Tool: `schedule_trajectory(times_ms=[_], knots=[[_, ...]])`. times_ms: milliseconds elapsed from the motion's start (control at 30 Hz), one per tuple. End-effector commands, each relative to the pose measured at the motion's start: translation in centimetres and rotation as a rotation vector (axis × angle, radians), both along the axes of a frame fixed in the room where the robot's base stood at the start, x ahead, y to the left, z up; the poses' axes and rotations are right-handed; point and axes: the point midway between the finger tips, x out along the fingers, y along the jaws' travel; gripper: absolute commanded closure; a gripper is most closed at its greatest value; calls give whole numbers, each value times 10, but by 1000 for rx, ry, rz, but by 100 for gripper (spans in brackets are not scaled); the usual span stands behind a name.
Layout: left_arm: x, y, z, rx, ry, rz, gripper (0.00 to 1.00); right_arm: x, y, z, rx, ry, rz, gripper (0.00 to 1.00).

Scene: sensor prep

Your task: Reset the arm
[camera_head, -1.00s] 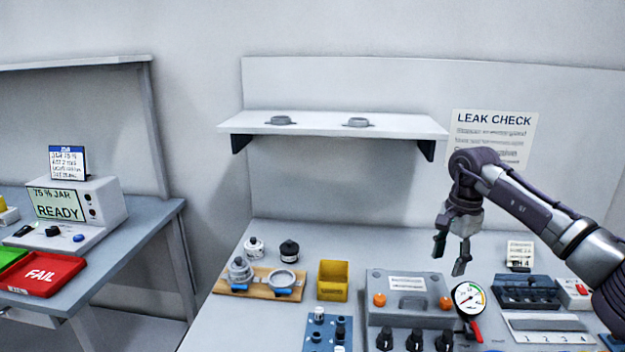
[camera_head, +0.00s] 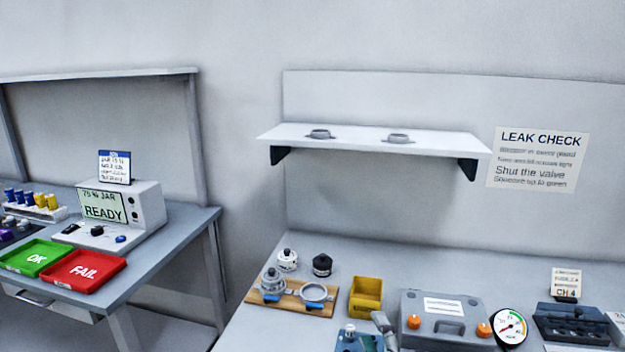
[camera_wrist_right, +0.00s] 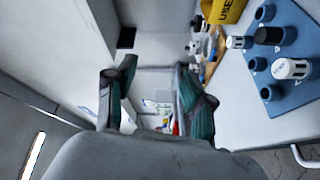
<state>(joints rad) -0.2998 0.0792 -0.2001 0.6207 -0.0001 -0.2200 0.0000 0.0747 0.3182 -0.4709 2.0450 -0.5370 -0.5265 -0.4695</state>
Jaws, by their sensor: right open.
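My right gripper (camera_wrist_right: 155,98) is open and empty in the right wrist view, its two dark green-grey fingers apart. In the head view only a small grey part of my right gripper (camera_head: 383,326) shows at the bottom edge, by the blue block (camera_head: 358,341). The same blue block (camera_wrist_right: 286,72), with round holes and white and black sensors, is right of the fingers in the wrist view, apart from them. My left gripper is not in view.
A yellow bin (camera_head: 366,296), a wooden board (camera_head: 288,299) with metal fittings, a grey case (camera_head: 440,314) and a gauge (camera_head: 509,327) stand on the bench. A white shelf (camera_head: 360,142) hangs above. A side table holds green (camera_head: 36,258) and red (camera_head: 84,271) trays.

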Motion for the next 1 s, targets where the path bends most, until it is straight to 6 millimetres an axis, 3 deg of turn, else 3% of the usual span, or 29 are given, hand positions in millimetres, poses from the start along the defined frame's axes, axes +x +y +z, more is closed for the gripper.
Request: schedule_trajectory(times_ms=[33,100,200,300,533,800,1000], knots=[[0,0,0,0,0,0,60,-20,-19,-30,131,150,-84,46],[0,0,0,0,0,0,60,-50,-42,-68,293,348,-201,46],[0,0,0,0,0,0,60,-98,-65,-112,474,587,-352,46],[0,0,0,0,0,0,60,-141,-76,-141,592,760,-464,46],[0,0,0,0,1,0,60,-219,-87,-175,747,1027,-654,46],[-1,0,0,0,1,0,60,-297,-90,-189,854,1260,-832,46],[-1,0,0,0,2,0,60,-285,-88,-238,845,1282,-845,46]])
